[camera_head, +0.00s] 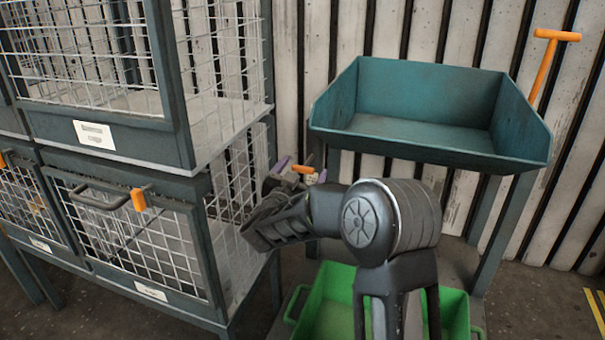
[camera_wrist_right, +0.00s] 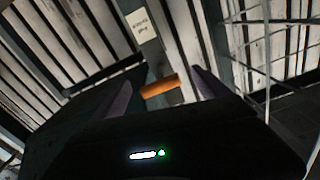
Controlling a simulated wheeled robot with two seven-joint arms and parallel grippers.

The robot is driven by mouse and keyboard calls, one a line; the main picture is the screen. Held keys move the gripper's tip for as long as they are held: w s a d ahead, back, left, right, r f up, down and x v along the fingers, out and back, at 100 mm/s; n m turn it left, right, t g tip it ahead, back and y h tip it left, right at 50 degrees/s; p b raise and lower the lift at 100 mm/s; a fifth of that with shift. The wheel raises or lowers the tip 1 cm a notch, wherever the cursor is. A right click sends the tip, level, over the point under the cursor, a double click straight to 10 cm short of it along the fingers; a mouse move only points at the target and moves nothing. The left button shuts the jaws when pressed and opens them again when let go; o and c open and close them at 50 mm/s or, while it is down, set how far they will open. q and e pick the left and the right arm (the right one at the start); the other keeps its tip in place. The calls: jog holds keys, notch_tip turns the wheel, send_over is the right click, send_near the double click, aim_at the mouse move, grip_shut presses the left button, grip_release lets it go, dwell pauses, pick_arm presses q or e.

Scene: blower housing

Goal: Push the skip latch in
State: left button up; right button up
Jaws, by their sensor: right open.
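The skip is a teal open tray (camera_head: 430,105) on a stand at the upper right of the head view. A small orange piece, which looks like the skip latch (camera_head: 303,169), shows beside the stand's left side. In the right wrist view the orange latch (camera_wrist_right: 160,86) lies crosswise between the fingers, with a dark end below it. My right gripper (camera_head: 300,174) is open, its purplish fingertips on either side of the orange piece. I cannot tell whether they touch it. Its wrist hides part of the surroundings. My left gripper is not in view.
Teal mesh cages (camera_head: 150,140) stand at the left, close to my right gripper, with an orange-latched door (camera_head: 138,199). A green bin (camera_head: 330,295) sits below my right arm. An orange lever (camera_head: 546,68) rises behind the skip's right side. The floor at right is clear.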

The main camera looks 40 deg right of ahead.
grip_shut()
dwell(1.0)
